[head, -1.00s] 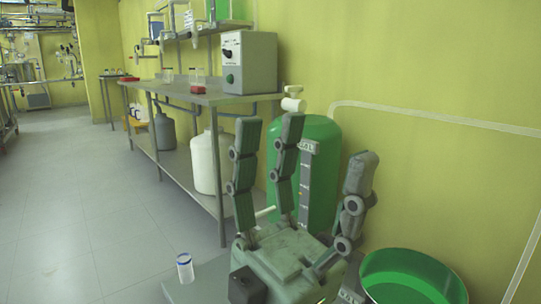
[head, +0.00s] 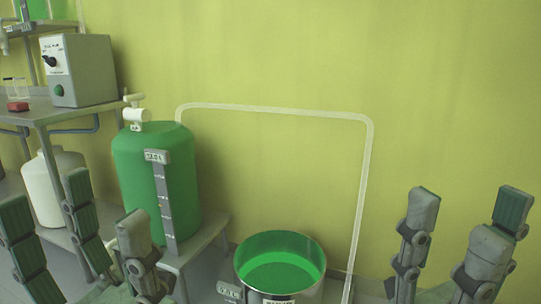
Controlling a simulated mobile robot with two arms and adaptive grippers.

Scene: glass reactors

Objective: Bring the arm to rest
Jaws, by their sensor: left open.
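My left gripper (head: 72,210) is at the lower left in the head view, its three grey-green fingers pointing up and spread apart. It is open with nothing between the fingers. It overlaps the view of the white jug and the stand of the green tank. My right gripper (head: 462,212) is at the lower right, fingers also up and apart, open and empty, in front of the bare wall. The palms of both grippers are mostly cut off by the bottom edge.
A green tank (head: 140,180) with a white valve and a level gauge stands on a low grey stand (head: 211,232). A metal bucket (head: 310,290) of green liquid stands between my grippers. At left, a steel bench (head: 45,116) carries a grey control box (head: 88,75); a white jug (head: 44,190) is below.

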